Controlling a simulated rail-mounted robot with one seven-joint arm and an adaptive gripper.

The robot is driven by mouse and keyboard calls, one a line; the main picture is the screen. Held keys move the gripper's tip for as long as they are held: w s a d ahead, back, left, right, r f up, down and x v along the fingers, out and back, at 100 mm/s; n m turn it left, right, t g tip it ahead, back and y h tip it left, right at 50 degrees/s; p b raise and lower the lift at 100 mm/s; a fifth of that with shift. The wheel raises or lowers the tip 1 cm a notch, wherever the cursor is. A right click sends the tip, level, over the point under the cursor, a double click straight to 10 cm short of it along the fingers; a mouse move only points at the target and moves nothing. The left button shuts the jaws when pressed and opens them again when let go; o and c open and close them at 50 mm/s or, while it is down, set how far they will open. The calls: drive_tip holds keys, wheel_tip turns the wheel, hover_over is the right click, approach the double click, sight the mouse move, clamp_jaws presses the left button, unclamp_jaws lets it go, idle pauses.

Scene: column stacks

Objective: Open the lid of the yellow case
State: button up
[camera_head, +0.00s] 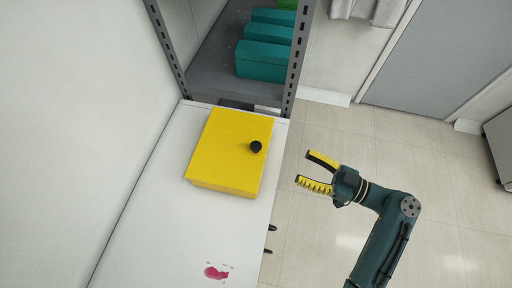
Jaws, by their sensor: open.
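The yellow case (222,152) lies on the white cabinet top, near its back end. Its lid looks closed and carries a round black knob (256,146) near the right edge. My gripper (304,168) is open and empty, with yellow pads on its two dark fingers. It is to the right of the case, beyond the cabinet's edge in the picture, apart from the knob, and its opening faces the case.
The white cabinet top (165,225) has a red stain (216,272) at the front and is otherwise clear. A grey metal shelf rack (295,55) with teal boxes (263,60) stands behind the case. Dark handles (269,228) stick out from the cabinet's right side. Open floor lies to the right.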

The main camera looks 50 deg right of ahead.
sight(256, 145)
drive_tip(key=x, duration=1.4)
drive_tip(key=shift+w+a, duration=0.2)
drive_tip(key=shift+w, duration=0.15)
clamp_jaws()
